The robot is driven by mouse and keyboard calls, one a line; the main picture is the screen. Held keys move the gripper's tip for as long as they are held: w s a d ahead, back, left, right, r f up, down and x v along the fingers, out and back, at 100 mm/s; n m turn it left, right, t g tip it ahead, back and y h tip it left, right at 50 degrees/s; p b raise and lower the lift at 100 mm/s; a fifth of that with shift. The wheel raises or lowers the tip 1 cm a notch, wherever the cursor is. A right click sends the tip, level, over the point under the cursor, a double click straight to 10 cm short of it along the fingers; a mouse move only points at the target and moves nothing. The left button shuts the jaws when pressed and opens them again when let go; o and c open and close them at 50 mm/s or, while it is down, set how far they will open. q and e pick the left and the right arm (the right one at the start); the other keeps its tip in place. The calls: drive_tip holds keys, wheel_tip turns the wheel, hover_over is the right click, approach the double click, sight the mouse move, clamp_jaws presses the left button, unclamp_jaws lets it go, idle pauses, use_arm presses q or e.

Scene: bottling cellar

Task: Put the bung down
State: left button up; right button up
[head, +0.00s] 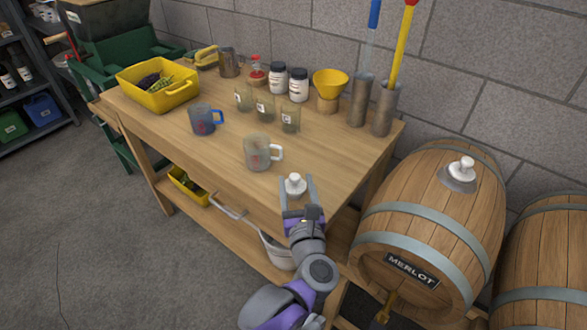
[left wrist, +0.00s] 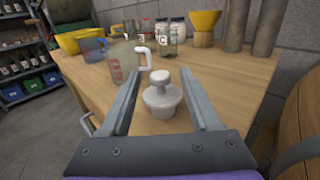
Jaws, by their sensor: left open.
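The pale bung (head: 295,185) stands upright on the wooden table (head: 222,150), close to its front right corner. In the left wrist view the bung (left wrist: 161,97) has a round knob on top and a wider body tapering downward. My left gripper (head: 297,187) is open, with one finger on each side of the bung. In the left wrist view my left gripper (left wrist: 158,80) shows clear gaps between both fingers and the bung. My right gripper is in neither view.
A glass jug (head: 258,153) stands just behind and left of the bung, and a blue-handled jug (head: 204,119) farther left. A Merlot barrel (head: 430,225) with a pale stopper (head: 461,172) lies to the right. Bare tabletop lies right of the glass jug.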

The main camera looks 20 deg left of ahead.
use_arm(q)
drive_tip(key=v, duration=0.6)
drive_tip(key=shift+s+p, duration=0.1)
drive_tip(key=shift+p, duration=0.25)
idle(0.8)
